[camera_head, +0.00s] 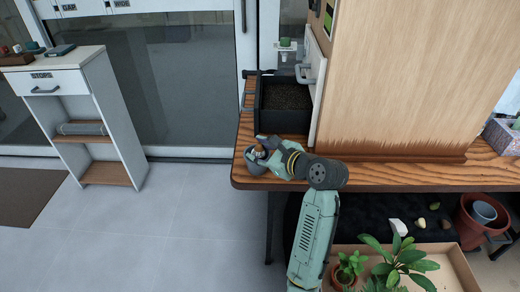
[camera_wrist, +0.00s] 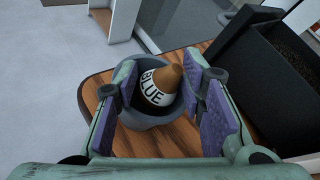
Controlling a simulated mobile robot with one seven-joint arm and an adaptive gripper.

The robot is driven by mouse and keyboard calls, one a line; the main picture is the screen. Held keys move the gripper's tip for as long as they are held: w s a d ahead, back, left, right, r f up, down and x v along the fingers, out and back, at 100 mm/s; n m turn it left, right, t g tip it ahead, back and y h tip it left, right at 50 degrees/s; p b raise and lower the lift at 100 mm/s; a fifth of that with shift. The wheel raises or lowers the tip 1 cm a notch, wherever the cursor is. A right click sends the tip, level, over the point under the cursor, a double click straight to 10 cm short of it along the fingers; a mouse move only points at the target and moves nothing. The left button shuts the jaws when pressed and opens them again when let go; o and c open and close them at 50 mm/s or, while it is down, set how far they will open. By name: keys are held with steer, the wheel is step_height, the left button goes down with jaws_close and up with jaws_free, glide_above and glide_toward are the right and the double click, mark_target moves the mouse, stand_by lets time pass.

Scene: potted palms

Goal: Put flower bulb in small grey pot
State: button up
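The flower bulb (camera_wrist: 170,78) is brown with a white band reading "BLUE". In the wrist view it leans, tip up, within the opening of the small grey pot (camera_wrist: 148,121). The pot stands at the table's left front corner; in the head view the pot (camera_head: 253,164) is partly covered by my gripper (camera_head: 266,149). In the wrist view my gripper (camera_wrist: 160,88) has its two purple-padded fingers apart, one on each side of the bulb, with gaps showing between pads and bulb. The bulb's lower end is hidden.
A black planter of soil (camera_head: 286,98) stands behind the pot on the wooden table (camera_head: 400,174). A tall wooden panel (camera_head: 405,80) rises to the right. A white cabinet (camera_head: 62,76) stands at the left, with clear floor between. Potted plants sit in a box (camera_head: 455,270) below.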

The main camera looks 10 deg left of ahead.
stand_by(0.3)
steer(key=shift+r+b, duration=0.15)
steer(key=shift+b, duration=0.15)
steer(key=v, duration=1.2)
steer(key=shift+r+b, duration=0.35)
steer(key=shift+b, duration=0.1)
